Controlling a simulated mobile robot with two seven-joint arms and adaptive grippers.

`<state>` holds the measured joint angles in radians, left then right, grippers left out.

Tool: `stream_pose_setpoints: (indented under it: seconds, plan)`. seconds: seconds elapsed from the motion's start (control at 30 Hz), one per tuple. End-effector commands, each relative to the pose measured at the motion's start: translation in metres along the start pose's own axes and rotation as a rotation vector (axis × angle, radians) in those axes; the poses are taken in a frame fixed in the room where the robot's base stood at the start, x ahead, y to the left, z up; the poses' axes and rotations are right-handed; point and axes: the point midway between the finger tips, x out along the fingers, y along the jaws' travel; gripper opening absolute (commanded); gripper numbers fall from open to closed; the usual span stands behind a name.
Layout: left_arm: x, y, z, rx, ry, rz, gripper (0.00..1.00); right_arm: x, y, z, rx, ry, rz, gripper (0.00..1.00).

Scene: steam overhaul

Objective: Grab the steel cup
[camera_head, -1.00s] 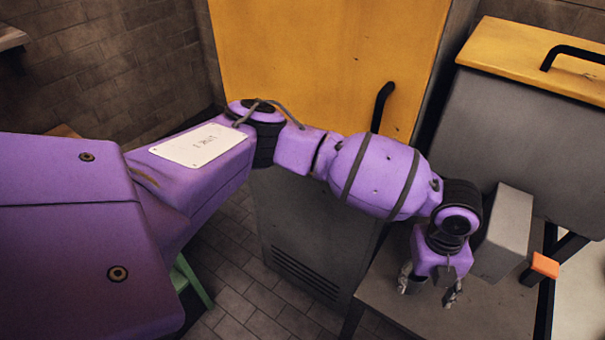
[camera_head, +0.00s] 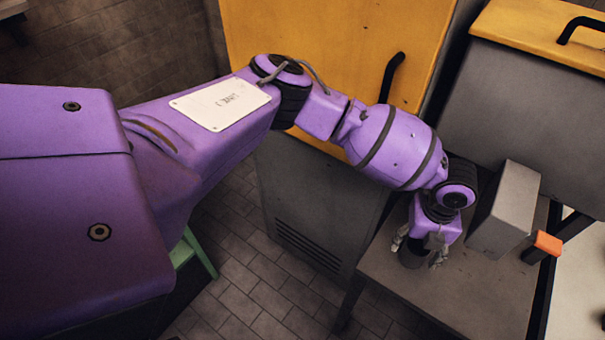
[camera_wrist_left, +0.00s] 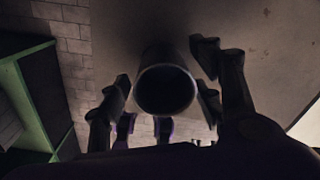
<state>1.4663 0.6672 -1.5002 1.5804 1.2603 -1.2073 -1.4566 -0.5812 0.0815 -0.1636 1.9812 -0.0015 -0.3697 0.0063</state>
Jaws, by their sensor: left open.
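The steel cup (camera_head: 412,256) is a dark cylinder on the grey table near its left edge, partly hidden under my left gripper (camera_head: 419,250). In the left wrist view its round mouth (camera_wrist_left: 165,89) faces the camera. The left gripper is open, with its fingers (camera_wrist_left: 165,95) on either side of the cup. A gap shows on the left side; on the right the fingers are very close to the wall, and I cannot tell whether they touch. My right gripper is not in view.
A grey box (camera_head: 505,210) stands on the table (camera_head: 470,295) just right of the gripper. An orange block (camera_head: 547,243) is at the right edge. A tall yellow-and-grey cabinet (camera_head: 320,200) stands behind. The table's front is clear.

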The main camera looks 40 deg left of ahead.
Motion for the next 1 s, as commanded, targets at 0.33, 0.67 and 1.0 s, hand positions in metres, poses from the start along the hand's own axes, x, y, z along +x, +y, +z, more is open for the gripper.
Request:
stream_pose_setpoints:
  seconds: [0.33,0.67,1.0]
  plan:
    - [0.005,0.003,-0.004,-0.002,0.009,0.004,0.36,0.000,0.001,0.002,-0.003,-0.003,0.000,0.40]
    - [0.004,0.002,-0.003,-0.002,0.008,0.004,0.12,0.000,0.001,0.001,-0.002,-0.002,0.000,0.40]
    - [-0.016,0.000,-0.002,-0.001,0.005,0.000,0.12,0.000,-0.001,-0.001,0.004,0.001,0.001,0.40]
